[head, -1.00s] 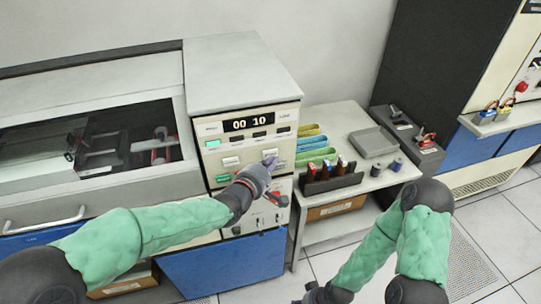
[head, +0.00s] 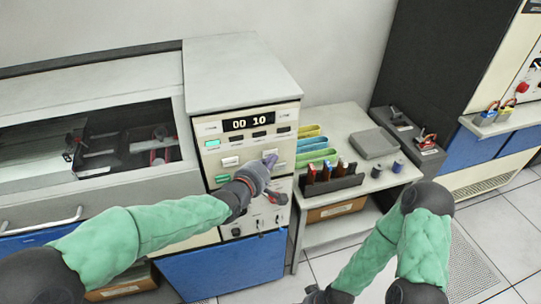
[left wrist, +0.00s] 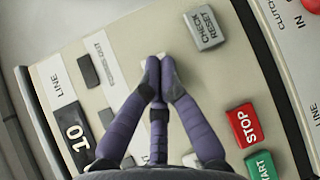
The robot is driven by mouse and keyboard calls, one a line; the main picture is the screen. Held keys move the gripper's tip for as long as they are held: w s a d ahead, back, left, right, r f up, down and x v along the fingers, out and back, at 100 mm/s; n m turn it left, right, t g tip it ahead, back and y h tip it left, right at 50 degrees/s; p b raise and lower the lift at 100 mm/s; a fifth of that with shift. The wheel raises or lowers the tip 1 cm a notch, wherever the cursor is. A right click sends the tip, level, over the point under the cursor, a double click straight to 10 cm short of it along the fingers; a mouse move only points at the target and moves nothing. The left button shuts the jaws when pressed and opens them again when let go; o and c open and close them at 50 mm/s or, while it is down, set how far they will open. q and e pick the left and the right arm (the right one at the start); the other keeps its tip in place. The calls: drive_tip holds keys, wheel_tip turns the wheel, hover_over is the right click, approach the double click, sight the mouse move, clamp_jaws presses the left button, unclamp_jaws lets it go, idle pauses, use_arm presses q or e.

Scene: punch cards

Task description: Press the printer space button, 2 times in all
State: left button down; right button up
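The printer control panel (head: 247,146) is cream, with a display (head: 248,123) reading "00 10" and small white and green buttons. I cannot read a space label in either view. My left gripper (head: 270,160) is at the panel's right part, over or near a white button that it largely covers. In the left wrist view, the fingertips (left wrist: 158,66) are together with nothing seen between them. A grey CHECK RESET button (left wrist: 206,27), a red STOP button (left wrist: 243,125) and a green START button (left wrist: 262,165) show around them. Contact cannot be told. My right gripper (head: 316,295) is partly cut off at the bottom edge.
A white side table (head: 385,178) to the right holds coloured trays (head: 312,143), a dark rack (head: 333,186) and a grey box (head: 373,143). A glass-covered bay (head: 125,140) is on the left. Open floor lies in front at right.

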use_arm(q)
drive_tip(key=shift+w+a, duration=0.1)
drive_tip(key=shift+w, duration=0.1)
idle(0.5)
drive_tip(key=shift+s, duration=0.1)
drive_tip(key=shift+s+d, duration=0.25)
drive_tip(key=shift+s, duration=0.4)
drive_tip(key=s, duration=0.1)
drive_tip(key=s+d, duration=0.1)
drive_tip(key=s, duration=0.2)
drive_tip(key=shift+s+d, duration=0.25)
drive_tip(key=shift+s, duration=0.15)
idle(0.7)
